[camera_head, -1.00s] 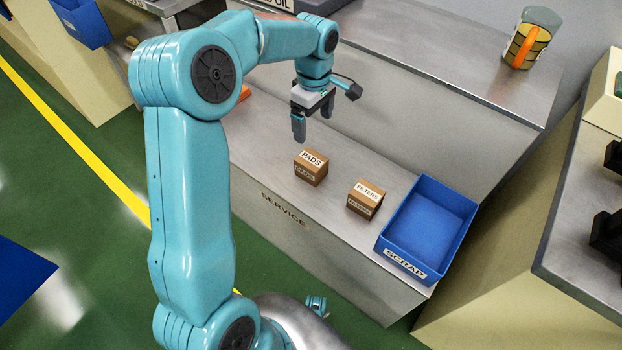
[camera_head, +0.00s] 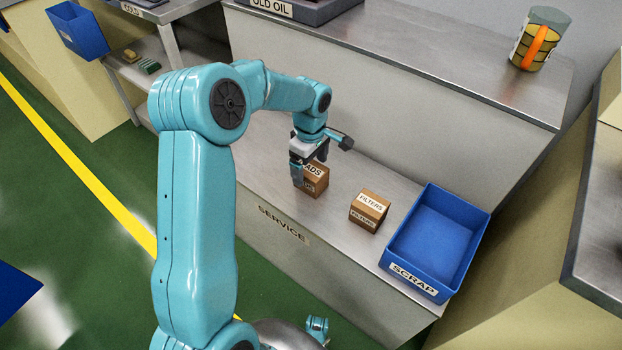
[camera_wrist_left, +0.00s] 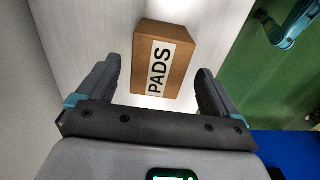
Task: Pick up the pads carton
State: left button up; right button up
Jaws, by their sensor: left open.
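The pads carton (camera_head: 317,183) is a small brown box with a white PADS label, standing on the steel service bench. My left gripper (camera_head: 309,172) is at the carton in the head view, partly covering its left side and label. In the left wrist view the pads carton (camera_wrist_left: 161,60) lies ahead, between the lines of the two open fingers (camera_wrist_left: 158,95). The fingers look apart from it on both sides, and nothing is held. My right gripper is not in view.
A similar filters carton (camera_head: 369,211) stands just right of the pads carton. A blue scrap bin (camera_head: 437,240) is farther right on the service bench (camera_head: 277,215). A raised steel shelf (camera_head: 400,56) runs behind, with a mug-like container (camera_head: 540,42) on it.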

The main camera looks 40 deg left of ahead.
aim_at(311, 169)
pick_arm(q)
notch_tip(311, 169, down, 4)
jog(key=shift+w+f+b, duration=0.1)
jog(key=shift+f+b, duration=0.15)
jog(key=shift+b, duration=0.5)
jog(key=shift+d+r, duration=0.1)
jog(key=c, duration=1.1)
